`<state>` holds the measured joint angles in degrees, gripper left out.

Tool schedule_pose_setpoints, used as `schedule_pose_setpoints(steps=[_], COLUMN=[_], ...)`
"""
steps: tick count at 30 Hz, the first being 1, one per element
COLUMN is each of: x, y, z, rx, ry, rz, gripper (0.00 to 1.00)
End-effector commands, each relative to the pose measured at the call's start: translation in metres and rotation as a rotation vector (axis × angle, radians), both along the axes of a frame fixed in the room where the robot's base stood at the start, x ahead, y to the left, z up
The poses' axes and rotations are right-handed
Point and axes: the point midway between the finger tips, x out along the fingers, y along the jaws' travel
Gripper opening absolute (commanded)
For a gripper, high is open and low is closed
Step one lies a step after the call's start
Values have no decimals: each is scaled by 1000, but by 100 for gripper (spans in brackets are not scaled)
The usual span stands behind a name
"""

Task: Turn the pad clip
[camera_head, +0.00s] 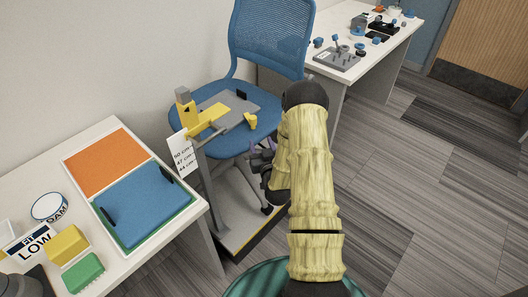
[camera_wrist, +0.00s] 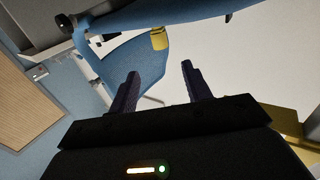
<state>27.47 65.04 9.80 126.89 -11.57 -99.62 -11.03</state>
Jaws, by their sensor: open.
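My gripper (camera_head: 262,157) is beside the fixture on the chair side, left of my arm. In the wrist view its two dark purple fingers (camera_wrist: 159,85) stand apart with nothing between them. A blue pad (camera_head: 142,203) lies on the left table, with a black clip (camera_head: 167,175) at its upper right corner and another (camera_head: 109,216) at its left edge. A grey stand plate (camera_head: 228,108) carries a yellow block (camera_head: 194,118) and a small yellow knob (camera_head: 250,121). A yellow cylinder (camera_wrist: 159,39) shows beyond the fingers. I cannot tell which part is the pad clip.
A blue chair (camera_head: 268,45) stands behind the stand. The left table (camera_head: 190,222) also holds an orange panel (camera_head: 104,160), a yellow block (camera_head: 67,244) and a green block (camera_head: 83,273). A far table (camera_head: 398,50) holds small parts. The floor at right is clear.

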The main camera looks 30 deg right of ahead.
Motion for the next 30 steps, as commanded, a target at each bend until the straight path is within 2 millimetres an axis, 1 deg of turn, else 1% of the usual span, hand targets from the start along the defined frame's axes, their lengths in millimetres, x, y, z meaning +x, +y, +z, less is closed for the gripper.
schedule_pose_setpoints(steps=[1, 3, 6, 9, 15, 17, 21, 23, 27, 30], x=[-9, -18, -26, -29, -29, -29, -25, -22, -14, -12], y=[2, 4, 6, 6, 6, 6, 11, 15, 30, 43], z=[-2, -1, 0, 0, 0, 0, 4, 6, 16, 24], rx=[1, 0, 0, 0, 0, 0, -1, -1, -1, 0], ry=[3, 2, 0, -1, -1, 0, 24, 54, 172, 285], rz=[0, 0, 1, 1, -1, 0, 17, 31, 79, 112], gripper=[49, 49, 49, 49, 49, 39, 11, 0, 0, 0])
